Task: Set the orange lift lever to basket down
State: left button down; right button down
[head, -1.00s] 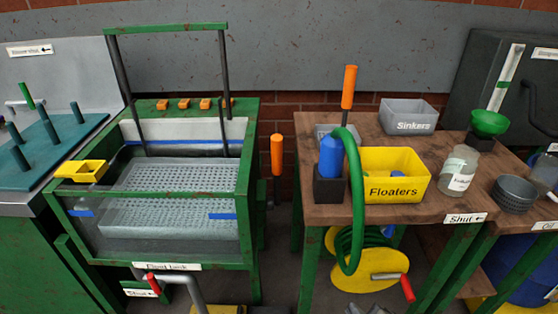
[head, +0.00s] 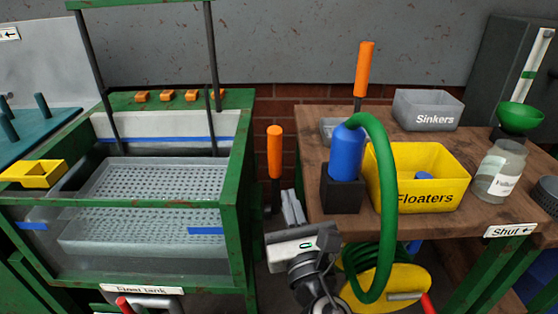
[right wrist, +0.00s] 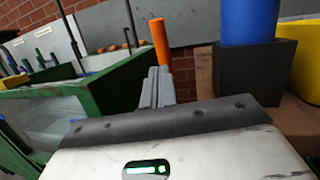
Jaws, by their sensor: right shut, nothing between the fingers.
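The orange lift lever (head: 275,152) stands upright on a dark stem just right of the green-framed tank (head: 240,190). It also shows in the right wrist view (right wrist: 159,42), beyond the fingers. A grey perforated basket (head: 160,180) sits inside the tank. My right gripper (head: 292,197) is shut and empty, just below and right of the orange handle in the head view, apart from it. Its fingers (right wrist: 158,80) point toward the lever in the right wrist view. The foot of the lever is partly hidden. My left gripper is not in view.
A second orange handle (head: 365,68) stands at the back of the wooden table (head: 310,130). A blue bottle (head: 346,150) in a black block, a green hose (head: 388,210) and the yellow Floaters bin (head: 450,165) are close on the right. A narrow gap separates table and tank.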

aim_at(276, 151)
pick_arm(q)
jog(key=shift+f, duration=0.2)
pick_arm(e)
jog(key=x, duration=1)
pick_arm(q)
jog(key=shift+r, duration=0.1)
pick_arm(e)
jog(key=shift+d, duration=0.1)
